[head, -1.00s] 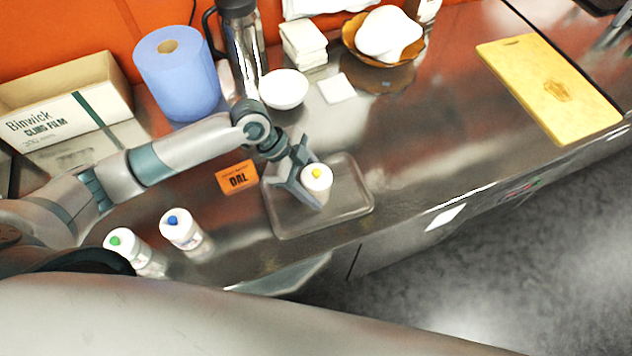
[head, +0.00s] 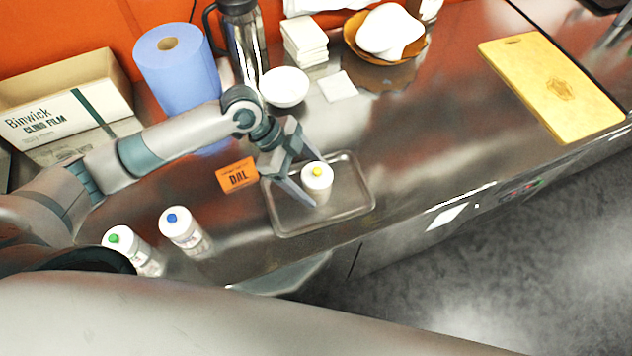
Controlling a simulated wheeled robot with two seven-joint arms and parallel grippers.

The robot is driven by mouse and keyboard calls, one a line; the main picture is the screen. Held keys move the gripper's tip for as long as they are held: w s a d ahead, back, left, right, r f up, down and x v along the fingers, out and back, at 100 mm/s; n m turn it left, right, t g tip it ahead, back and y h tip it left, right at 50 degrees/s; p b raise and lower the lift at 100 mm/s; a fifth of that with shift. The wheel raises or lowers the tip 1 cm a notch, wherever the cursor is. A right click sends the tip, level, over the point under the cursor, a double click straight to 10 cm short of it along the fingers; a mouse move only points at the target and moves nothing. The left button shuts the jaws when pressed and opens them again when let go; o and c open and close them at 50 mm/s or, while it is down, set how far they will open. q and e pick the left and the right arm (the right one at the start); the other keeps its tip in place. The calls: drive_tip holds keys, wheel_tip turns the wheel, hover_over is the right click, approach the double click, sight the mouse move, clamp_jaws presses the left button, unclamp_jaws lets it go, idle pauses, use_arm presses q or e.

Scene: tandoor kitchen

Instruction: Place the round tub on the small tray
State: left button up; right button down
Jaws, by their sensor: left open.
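The round tub, white with a yellow spot on its top (head: 317,183), stands upright on the small metal tray (head: 352,208), left of the tray's middle. My left gripper (head: 308,178) is open at the tub's left side, with one finger on the near side and the other toward the far side. I cannot tell whether either finger touches the tub. My right gripper is not in view.
An orange DAL card (head: 237,176) lies left of the tray. White bottles with blue (head: 181,229) and green (head: 127,252) tops stand at the near left. A white bowl (head: 284,88) and a flask (head: 243,40) stand behind. The counter right of the tray is clear.

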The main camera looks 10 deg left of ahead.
use_arm(q)
drive_tip(key=b+v, duration=0.2)
drive_tip(key=v, duration=0.6)
drive_tip(key=shift+r, duration=0.1)
drive_tip(key=shift+a+r, duration=0.35)
drive_tip(key=shift+r, duration=0.2)
